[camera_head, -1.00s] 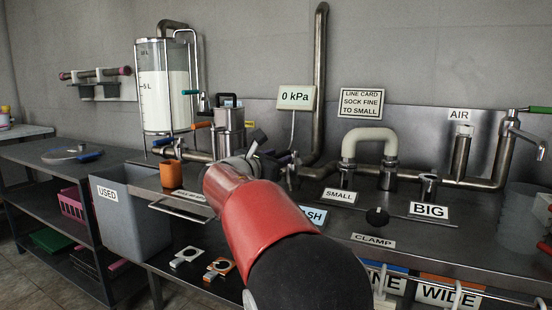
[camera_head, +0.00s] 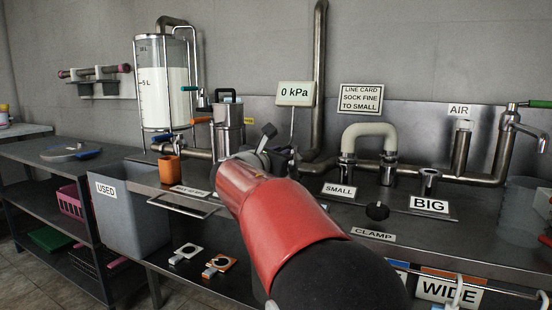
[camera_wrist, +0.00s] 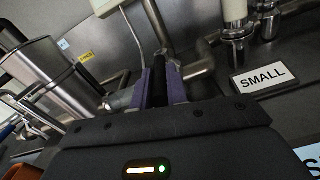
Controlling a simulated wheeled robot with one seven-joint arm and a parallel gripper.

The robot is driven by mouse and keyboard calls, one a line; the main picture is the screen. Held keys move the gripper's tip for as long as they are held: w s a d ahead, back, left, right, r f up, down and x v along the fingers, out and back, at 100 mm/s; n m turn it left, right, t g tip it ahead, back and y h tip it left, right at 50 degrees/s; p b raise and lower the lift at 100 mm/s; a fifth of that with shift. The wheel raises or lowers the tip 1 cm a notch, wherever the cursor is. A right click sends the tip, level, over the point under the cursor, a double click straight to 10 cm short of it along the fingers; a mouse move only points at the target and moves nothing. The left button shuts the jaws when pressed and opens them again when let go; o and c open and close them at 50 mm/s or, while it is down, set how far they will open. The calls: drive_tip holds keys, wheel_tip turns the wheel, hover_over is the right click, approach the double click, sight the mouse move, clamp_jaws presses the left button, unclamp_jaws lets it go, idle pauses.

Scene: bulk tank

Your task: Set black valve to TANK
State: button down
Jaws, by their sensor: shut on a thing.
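My gripper (camera_wrist: 163,88) is shut on a black bar, which appears to be the black valve handle (camera_wrist: 160,92), between its two purple finger pads in the wrist view. The handle stands in front of the steel pipework behind the bench. In the head view my gripper (camera_head: 284,156) is at the pipe line in the middle of the bench, and my red arm covers much of it. The handle cannot be made out clearly there. No TANK mark is readable in either view.
The milk tank (camera_head: 162,82) and steel canister (camera_head: 229,125) stand to the left. A pressure display (camera_head: 295,94) reads 0 kPa. The SMALL label (camera_head: 339,190) and the pale U-shaped pipe (camera_head: 369,136) lie right of my gripper. An orange cup (camera_head: 169,170) sits at the front left.

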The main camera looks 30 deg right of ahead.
drive_tip(key=c, duration=1.4)
unclamp_jaws()
drive_tip(key=v, duration=0.7)
drive_tip(key=shift+s+a, duration=0.3)
